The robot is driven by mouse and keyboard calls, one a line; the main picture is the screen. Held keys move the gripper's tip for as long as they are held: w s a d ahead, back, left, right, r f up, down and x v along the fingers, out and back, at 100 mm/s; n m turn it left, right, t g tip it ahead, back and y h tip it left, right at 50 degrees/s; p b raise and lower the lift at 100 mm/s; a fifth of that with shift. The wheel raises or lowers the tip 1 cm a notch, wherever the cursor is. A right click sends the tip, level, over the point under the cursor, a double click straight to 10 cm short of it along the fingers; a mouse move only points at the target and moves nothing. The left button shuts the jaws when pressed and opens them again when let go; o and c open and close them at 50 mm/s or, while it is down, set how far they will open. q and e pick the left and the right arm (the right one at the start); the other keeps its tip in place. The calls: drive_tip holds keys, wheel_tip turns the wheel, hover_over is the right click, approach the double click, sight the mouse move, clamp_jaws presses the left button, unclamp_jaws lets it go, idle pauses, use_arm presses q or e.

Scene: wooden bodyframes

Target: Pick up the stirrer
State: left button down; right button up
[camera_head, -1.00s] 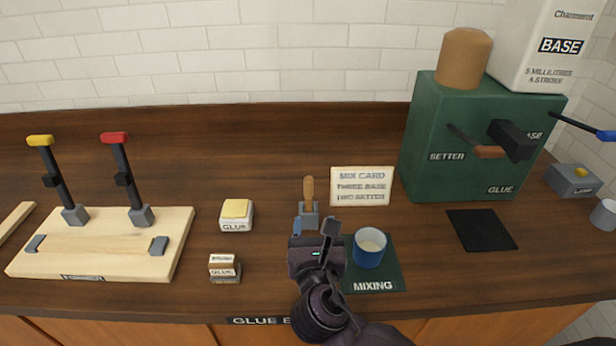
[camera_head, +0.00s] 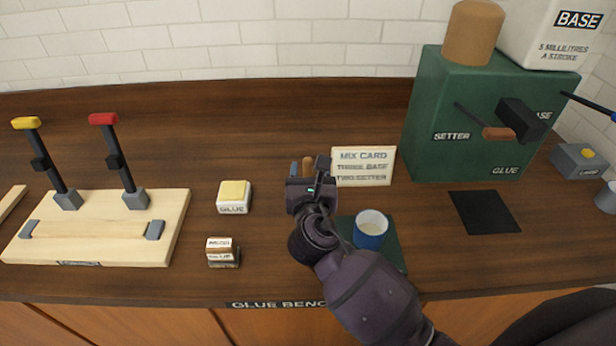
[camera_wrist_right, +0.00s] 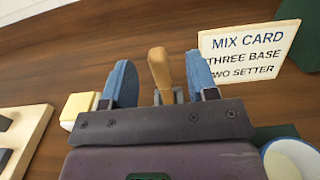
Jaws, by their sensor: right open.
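The stirrer (camera_head: 307,162), seen as an upright wooden handle, stands behind my right gripper (camera_head: 308,172) in the head view. The grey block at its foot is mostly hidden by the gripper. In the right wrist view the stirrer's handle (camera_wrist_right: 160,70) rises between the two blue fingers of my right gripper (camera_wrist_right: 161,82). The fingers are apart, with a gap on each side of the handle. My left gripper is not in view.
A blue cup (camera_head: 370,230) stands on the dark mixing mat (camera_head: 393,250) just right of my right arm. The mix card (camera_head: 363,167) stands behind. A glue block (camera_head: 234,197) and a small labelled block (camera_head: 222,252) are to the left. A green dispenser (camera_head: 425,120) stands right.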

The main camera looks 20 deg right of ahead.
sight(308, 165)
drive_tip(key=shift+x, duration=1.85)
drive_tip(key=shift+a+f, duration=0.1)
drive_tip(key=shift+c, duration=0.4)
clamp_jaws()
